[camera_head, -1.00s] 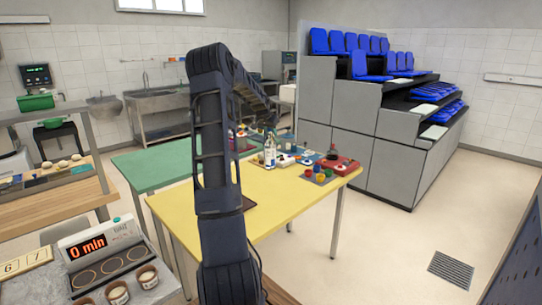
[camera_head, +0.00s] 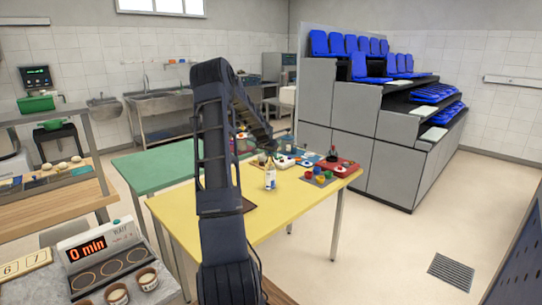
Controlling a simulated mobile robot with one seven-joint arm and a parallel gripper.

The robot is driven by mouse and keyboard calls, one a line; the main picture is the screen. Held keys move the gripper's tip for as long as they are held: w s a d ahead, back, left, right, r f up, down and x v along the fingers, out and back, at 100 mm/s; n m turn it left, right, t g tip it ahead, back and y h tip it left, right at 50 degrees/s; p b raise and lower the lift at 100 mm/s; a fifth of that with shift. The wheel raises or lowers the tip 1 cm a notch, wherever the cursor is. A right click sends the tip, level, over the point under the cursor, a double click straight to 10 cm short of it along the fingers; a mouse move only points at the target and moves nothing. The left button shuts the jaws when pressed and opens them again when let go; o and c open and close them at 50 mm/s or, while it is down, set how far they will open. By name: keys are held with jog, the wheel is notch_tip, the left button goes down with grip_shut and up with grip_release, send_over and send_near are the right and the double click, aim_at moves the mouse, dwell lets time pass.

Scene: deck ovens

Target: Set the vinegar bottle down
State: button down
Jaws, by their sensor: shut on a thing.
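The vinegar bottle (camera_head: 270,179) is a small clear bottle with a pale label. It is upright at the yellow table (camera_head: 205,209), right of my arm. My gripper (camera_head: 269,157) is at the bottle's top, shut on it from above. The gripper is small and dark here, and its fingers are hard to make out. I cannot tell whether the bottle's base touches the tabletop.
Several small coloured pots (camera_head: 319,176) and a red tray (camera_head: 343,168) stand at the table's right end. A green table (camera_head: 150,166) adjoins behind. My arm hides part of the table's left.

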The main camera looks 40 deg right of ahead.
jog(key=shift+f, duration=0.15)
jog(key=c, duration=1.1)
grip_release()
jog(key=v, duration=1.2)
